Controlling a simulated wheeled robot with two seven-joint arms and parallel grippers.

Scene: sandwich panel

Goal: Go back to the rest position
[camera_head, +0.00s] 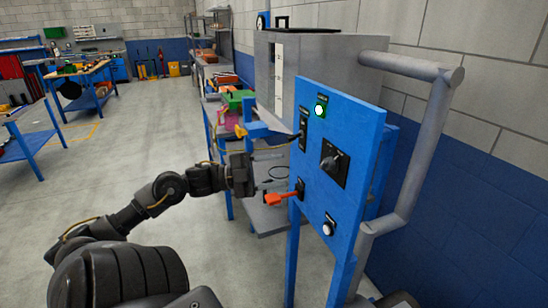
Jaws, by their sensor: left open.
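The blue panel (351,128) stands upright on the right. My right gripper is out of view.
A grey cabinet (345,52) and thick grey pipe (429,132) stand behind and right of the panel. Blue tables (38,138) are at the far left. The floor (150,120) between is open.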

